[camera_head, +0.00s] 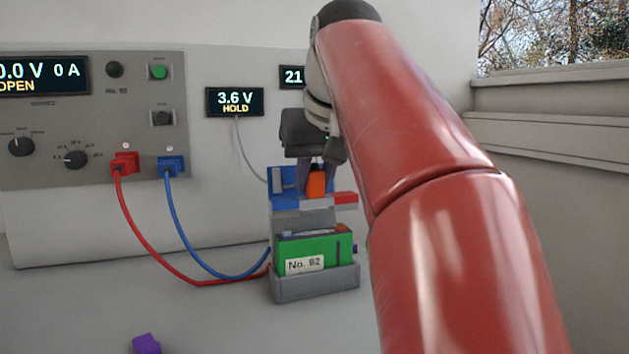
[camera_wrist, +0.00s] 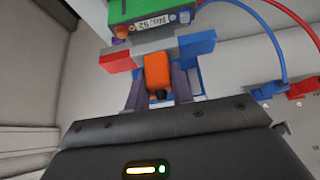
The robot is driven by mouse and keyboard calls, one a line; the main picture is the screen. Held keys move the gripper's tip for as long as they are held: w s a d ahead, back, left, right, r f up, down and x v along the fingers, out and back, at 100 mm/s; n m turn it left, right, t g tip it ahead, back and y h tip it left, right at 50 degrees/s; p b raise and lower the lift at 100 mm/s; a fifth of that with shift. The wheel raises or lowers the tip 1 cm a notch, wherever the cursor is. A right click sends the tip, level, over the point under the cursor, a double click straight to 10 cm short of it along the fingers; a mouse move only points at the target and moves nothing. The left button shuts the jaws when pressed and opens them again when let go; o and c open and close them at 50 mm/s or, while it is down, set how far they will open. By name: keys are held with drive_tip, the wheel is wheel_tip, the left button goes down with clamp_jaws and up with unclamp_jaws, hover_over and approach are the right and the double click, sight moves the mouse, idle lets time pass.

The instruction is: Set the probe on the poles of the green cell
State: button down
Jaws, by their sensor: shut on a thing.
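The green cell (camera_head: 317,250), labelled No. 92, stands in a grey tray (camera_head: 318,285); it also shows at the top of the wrist view (camera_wrist: 118,12). A copper-coloured pole (camera_wrist: 122,32) shows at one end of its top. My gripper (camera_head: 316,180) is shut on the orange handle (camera_wrist: 157,70) of the probe. The probe has a grey crossbar (camera_head: 316,204) with a red end (camera_head: 344,198) and a blue end (camera_head: 285,201). In the head view the crossbar appears above and behind the cell's top. I cannot tell whether it touches the poles.
A meter (camera_head: 235,102) reads 3.6 V HOLD, with a grey cable (camera_head: 245,155) running down from it. Red (camera_head: 140,245) and blue (camera_head: 200,262) leads run from the cycler panel (camera_head: 90,150) to the tray. A purple block (camera_head: 146,344) lies in front.

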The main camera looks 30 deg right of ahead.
drive_tip(key=shift+r, duration=2.3)
idle(1.0)
